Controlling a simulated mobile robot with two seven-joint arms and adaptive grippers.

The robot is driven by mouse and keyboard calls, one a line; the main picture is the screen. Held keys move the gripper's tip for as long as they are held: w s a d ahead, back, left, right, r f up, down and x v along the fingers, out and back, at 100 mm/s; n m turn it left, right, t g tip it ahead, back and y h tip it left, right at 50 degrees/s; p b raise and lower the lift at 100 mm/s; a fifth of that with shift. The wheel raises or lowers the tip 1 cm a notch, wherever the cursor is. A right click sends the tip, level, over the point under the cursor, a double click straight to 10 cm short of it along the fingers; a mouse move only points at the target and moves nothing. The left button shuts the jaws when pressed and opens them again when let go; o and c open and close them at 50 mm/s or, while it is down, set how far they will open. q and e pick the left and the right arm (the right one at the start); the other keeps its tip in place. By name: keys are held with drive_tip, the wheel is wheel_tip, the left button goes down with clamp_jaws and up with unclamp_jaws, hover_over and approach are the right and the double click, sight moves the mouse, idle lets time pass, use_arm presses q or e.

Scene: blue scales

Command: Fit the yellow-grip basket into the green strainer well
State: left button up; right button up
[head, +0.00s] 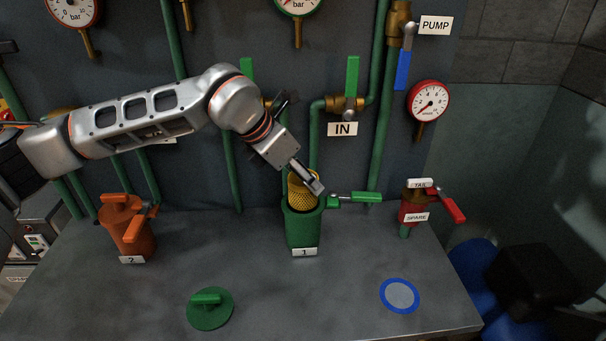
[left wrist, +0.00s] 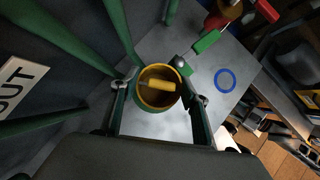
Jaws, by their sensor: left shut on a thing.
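The green strainer well (head: 302,230), labelled 1, stands upright at the bench's back middle. The yellow mesh basket (head: 301,192) is over its mouth, with its lower end at or just inside the rim; how deep it sits is hidden. My left gripper (head: 310,182) reaches down from the left and is shut on the basket. In the left wrist view the round basket rim (left wrist: 143,98) and its yellow grip bar (left wrist: 160,85) show between my fingers (left wrist: 158,82). My right gripper is out of view.
A green lid (head: 210,310) lies on the front of the bench. A blue ring (head: 400,281) lies at front right. A green valve handle (head: 360,197) juts out beside the well. Pipes line the wall.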

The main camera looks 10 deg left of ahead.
sight(303, 193)
use_arm(q)
drive_tip(key=shift+f+b, duration=1)
drive_tip(key=shift+f, duration=1.3)
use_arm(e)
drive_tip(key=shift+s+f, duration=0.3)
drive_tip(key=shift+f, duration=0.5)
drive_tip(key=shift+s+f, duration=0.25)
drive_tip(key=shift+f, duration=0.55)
use_arm(q)
drive_tip(key=o, duration=1.2)
drive_tip(key=shift+f, duration=0.1)
drive_tip(key=shift+o, duration=0.2)
drive_tip(key=v, duration=1.2)
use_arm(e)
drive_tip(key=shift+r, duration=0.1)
